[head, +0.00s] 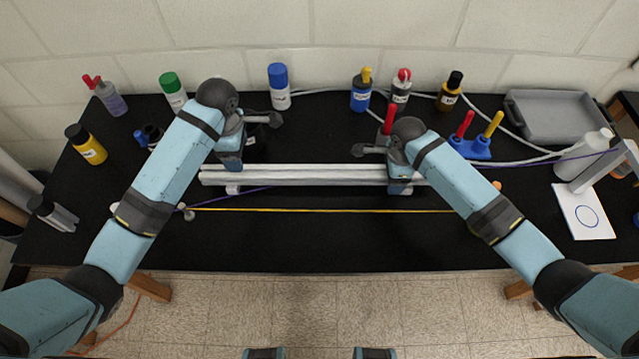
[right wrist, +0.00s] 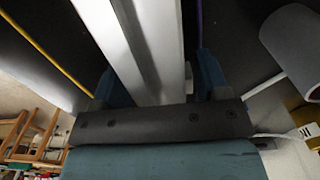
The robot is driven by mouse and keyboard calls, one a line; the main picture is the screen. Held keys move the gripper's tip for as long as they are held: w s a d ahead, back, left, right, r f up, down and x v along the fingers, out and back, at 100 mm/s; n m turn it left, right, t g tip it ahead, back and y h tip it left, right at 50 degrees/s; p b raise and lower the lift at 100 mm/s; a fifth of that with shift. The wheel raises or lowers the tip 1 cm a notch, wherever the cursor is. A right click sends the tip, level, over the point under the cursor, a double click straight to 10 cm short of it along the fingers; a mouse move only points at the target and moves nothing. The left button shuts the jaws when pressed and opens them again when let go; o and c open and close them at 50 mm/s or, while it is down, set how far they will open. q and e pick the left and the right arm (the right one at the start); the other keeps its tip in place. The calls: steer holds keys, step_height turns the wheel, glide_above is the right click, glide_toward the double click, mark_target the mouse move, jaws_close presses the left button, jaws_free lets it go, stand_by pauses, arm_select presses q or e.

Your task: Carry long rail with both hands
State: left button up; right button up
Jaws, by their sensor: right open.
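The long rail (head: 310,174) is a pale silver grooved bar lying left to right over the black bench. My left gripper (head: 231,163) is at the rail's left part, pointing down; its fingers are too hidden to tell whether they are open or shut. My right gripper (head: 399,187) is at the rail's right part. In the right wrist view the rail (right wrist: 135,45) runs between the two open fingers of my right gripper (right wrist: 157,80), with a gap on the right side. The rail's right end is partly hidden by my right arm.
Several bottles stand along the wall, including a blue-capped one (head: 279,87). A grey tray (head: 565,120) is at the back right, near a blue holder (head: 470,149) with red and yellow handles. A yellow line (head: 320,210) crosses the bench in front of the rail. The front bench strip is clear.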

arm_select(q)
steer(key=shift+r, duration=0.1)
arm_select(e)
step_height(320, 180, up, 12)
steer(key=shift+r, duration=0.1)
stand_by(0.7)
